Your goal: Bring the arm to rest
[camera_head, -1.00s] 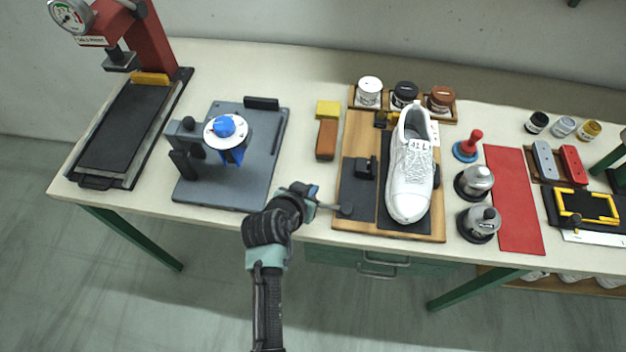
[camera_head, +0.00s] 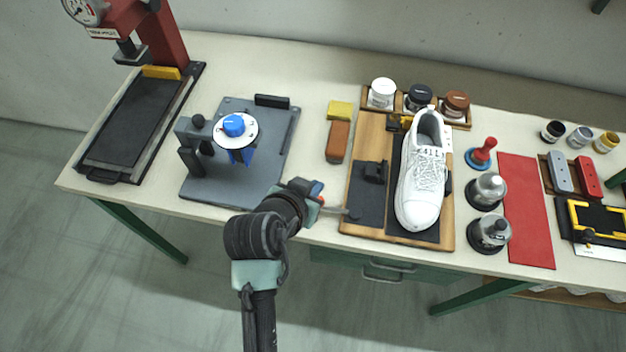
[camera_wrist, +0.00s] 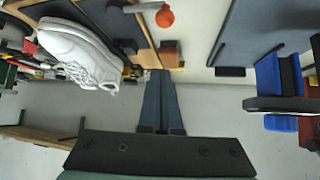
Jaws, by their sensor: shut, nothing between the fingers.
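My arm reaches up from the bottom of the head view, with my gripper (camera_head: 318,198) over the table's front edge, left of the wooden board. In the wrist view my gripper (camera_wrist: 160,75) shows two dark blue fingers side by side, shut with nothing between them. The fingertips are partly hidden by my wrist in the head view. A grey rod (camera_head: 335,210) shows between my gripper and the board; the wrist view shows an orange ball (camera_wrist: 165,16) near a grey handle at the board's edge.
A white shoe (camera_head: 422,180) stands on the wooden board (camera_head: 365,135) right of my gripper. A grey plate (camera_head: 262,165) with a blue-knobbed fixture (camera_head: 233,125) is at left. A red press (camera_head: 160,40) is further left. Open floor (camera_head: 130,290) lies before the table.

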